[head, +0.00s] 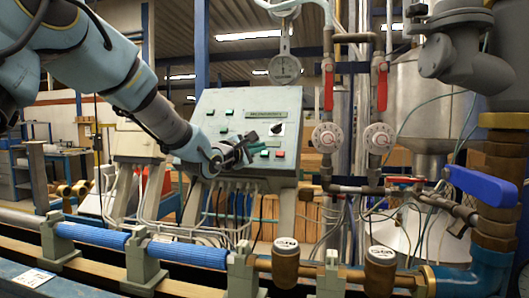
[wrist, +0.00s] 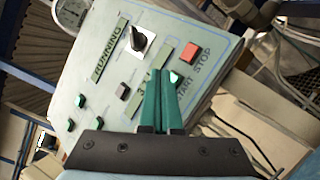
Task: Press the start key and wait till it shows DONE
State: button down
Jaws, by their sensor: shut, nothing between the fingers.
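The control panel (head: 215,108) is a pale sloped console, and its face fills the middle of the wrist view (wrist: 85,85). Its greenish display (wrist: 108,50) reads RUNNING; in the head view the display (head: 265,114) is too small to read surely. The green start key (wrist: 174,77), labelled START, is partly beside my fingertips. The red stop key (wrist: 190,52) is next to it, labelled STOP. My gripper (wrist: 160,73) has its green fingers together and empty, tips close to the start key; I cannot tell whether they touch it. In the head view my gripper (head: 255,142) is in front of the panel's lower half.
A black selector knob (wrist: 138,40) and several small keys are on the panel. A dial gauge (head: 284,68) stands above it. Pipes with red-handled valves (head: 328,85) are to the right. Blue-covered pipe (head: 188,253) runs along the front below my arm.

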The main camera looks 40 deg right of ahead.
jog(key=shift+r, duration=0.1)
jog(key=shift+s+a+r+p, duration=0.55)
jog(key=shift+a+r+p, duration=0.05)
jog(key=shift+a+r, duration=0.2)
jog(key=shift+s+a+r+p, duration=0.5)
jog(key=shift+a+r+p, duration=0.05)
jog(key=shift+a+r, duration=0.25)
jog(key=shift+s+a+r+p, duration=0.25)
jog(key=shift+a+r+p, duration=0.2)
jog(key=shift+r+p, duration=0.05)
